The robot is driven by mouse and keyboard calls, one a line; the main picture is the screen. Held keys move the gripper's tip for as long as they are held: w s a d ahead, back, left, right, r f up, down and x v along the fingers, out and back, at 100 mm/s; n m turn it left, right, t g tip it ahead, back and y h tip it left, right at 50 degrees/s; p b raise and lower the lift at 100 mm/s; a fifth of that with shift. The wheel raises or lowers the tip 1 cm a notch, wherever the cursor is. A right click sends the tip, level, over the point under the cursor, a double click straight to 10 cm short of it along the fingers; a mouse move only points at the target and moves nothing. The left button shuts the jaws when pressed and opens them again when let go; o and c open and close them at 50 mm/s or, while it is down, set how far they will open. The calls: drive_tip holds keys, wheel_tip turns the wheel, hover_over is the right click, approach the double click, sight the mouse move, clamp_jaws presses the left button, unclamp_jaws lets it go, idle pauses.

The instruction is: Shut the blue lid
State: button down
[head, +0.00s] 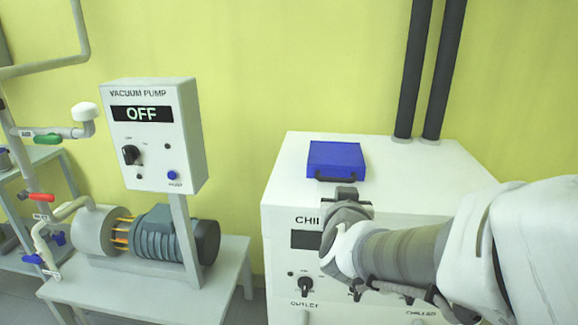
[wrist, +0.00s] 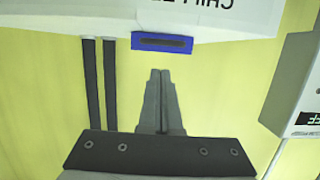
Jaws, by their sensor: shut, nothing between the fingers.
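The blue lid (head: 336,156) lies on top of the white chiller box (head: 283,176), near its front edge, with a dark handle along the lid's front. It looks flat or nearly flat; I cannot tell whether a small gap remains beneath it. In the wrist view, the blue lid (wrist: 137,40) shows edge-on at the top, with its dark handle, and the picture is upside down. My gripper (head: 346,191) is just in front of the handle in the head view. Its fingers (wrist: 160,72) are together and empty, and in the wrist view they appear apart from the lid.
The chiller's front panel has a dark display (head: 304,239) and a knob (head: 305,284). Two dark pipes (head: 424,75) rise behind the box. A vacuum pump control box (head: 153,135) reading OFF stands at left, above a motor (head: 165,235) on a table.

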drive_tip(key=s+a+f+n+g+y+b, duration=0.2)
drive_tip(key=s+a+n+g+y+b, duration=0.25)
drive_tip(key=s, duration=0.65)
drive_tip(key=s+d+f+m+g+h+p, duration=0.1)
drive_tip(key=s+d+f+g, duration=0.1)
drive_tip(key=s, duration=0.3)
drive_tip(key=s+d+f+m+g+p, duration=0.1)
drive_tip(key=s+d+f+g, duration=0.15)
drive_tip(key=s, duration=0.25)
wheel_tip(320, 180, up, 24)
drive_tip(key=p, duration=2.3)
drive_tip(key=shift+s+f+p, duration=0.15)
drive_tip(key=shift+p, duration=0.2)
drive_tip(key=shift+a, duration=0.15)
